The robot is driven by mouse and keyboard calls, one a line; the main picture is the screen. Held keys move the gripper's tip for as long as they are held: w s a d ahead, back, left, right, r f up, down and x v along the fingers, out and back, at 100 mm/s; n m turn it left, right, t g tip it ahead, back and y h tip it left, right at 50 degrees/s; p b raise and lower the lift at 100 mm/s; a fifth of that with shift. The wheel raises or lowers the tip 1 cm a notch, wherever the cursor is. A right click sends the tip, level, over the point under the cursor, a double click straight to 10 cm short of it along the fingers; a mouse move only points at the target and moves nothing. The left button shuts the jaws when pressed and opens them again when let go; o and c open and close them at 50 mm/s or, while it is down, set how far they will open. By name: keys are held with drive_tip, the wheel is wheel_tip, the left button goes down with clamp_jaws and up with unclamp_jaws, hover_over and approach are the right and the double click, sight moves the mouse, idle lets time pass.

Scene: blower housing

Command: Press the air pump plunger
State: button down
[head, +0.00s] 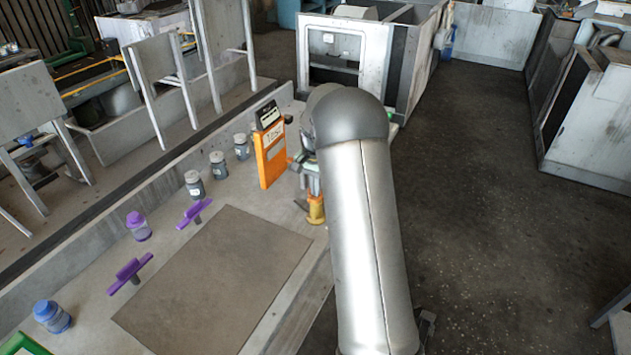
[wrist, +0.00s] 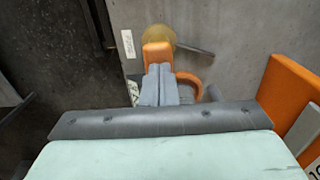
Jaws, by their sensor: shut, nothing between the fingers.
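A small yellow-orange pump-like body (head: 316,212) stands near the right edge of the workbench, partly hidden by my arm. In the wrist view an orange block (wrist: 157,53) lies just beyond my fingertips, over a round yellow part (wrist: 158,34) with a dark rod to its right. A curved orange piece (wrist: 192,82) shows to the right of the fingers. I cannot tell for sure which part is the plunger. My gripper (wrist: 159,70) is shut and empty, its grey fingers together at the orange block. I cannot tell whether they touch it. In the head view my arm mostly hides the gripper.
An orange panel (head: 268,150) stands upright left of the gripper and also shows in the wrist view (wrist: 290,92). Several bottles and two purple-handled pieces (head: 130,272) sit further left on the bench. A flat brown mat (head: 215,280) lies clear in front.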

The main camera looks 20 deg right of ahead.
wheel_tip(320, 180, up, 14)
idle(0.4)
idle(1.4)
